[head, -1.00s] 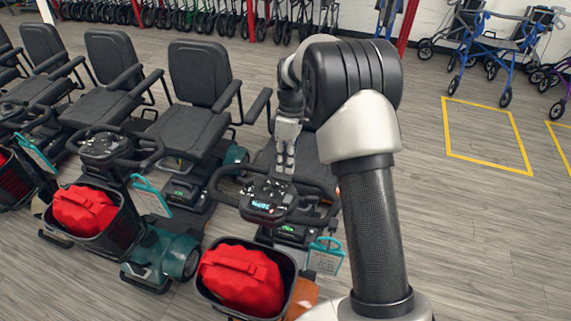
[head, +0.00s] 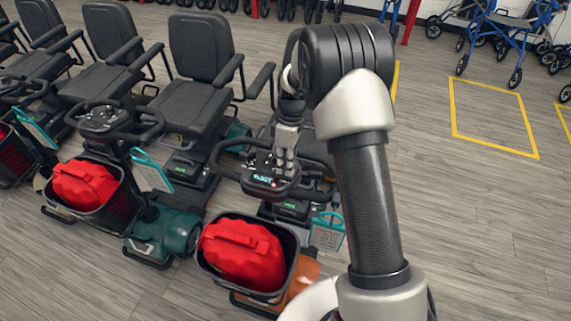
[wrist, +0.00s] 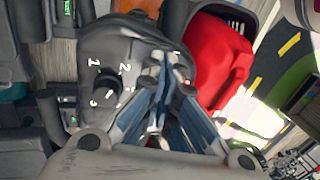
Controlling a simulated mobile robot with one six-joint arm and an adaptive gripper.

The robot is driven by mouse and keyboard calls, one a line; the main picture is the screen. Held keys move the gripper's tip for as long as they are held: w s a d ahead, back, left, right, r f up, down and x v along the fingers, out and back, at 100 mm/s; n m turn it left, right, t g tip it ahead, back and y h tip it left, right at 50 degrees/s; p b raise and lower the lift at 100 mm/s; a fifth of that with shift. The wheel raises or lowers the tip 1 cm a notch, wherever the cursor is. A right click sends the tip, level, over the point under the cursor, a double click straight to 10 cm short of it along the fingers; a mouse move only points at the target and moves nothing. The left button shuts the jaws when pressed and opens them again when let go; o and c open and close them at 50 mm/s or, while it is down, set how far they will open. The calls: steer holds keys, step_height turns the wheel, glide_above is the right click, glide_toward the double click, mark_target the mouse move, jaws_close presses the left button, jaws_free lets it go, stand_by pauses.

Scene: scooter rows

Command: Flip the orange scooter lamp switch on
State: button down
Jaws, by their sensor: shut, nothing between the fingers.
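The orange scooter (head: 304,276) stands at the front centre, its orange body partly hidden by its basket. Its dark control console (head: 262,184) carries a lit cyan display and small controls. In the wrist view the console (wrist: 108,62) shows a dial marked 1 and 2. My gripper (head: 283,171) points down at the console's right part, its fingers together and empty. In the wrist view the fingertips (wrist: 166,68) overlap the console's right edge. Whether they touch it I cannot tell. I cannot make out the lamp switch; the fingers may hide it.
A red bag (head: 242,252) fills the orange scooter's basket. A teal scooter (head: 165,236) stands close on the left, with more scooters beyond. A tag (head: 327,232) hangs right of the console. The floor at the right is open.

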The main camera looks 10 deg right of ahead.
steer(key=shift+s+a+f, duration=0.1)
steer(key=shift+s+f, duration=0.1)
steer(key=shift+f, duration=0.15)
steer(key=shift+w+d, duration=0.45)
steer(key=shift+w, duration=0.25)
steer(key=shift+r, duration=0.1)
step_height(320, 180, up, 14)
steer(key=p, duration=0.5)
steer(key=shift+w, duration=0.2)
steer(key=shift+d, duration=0.1)
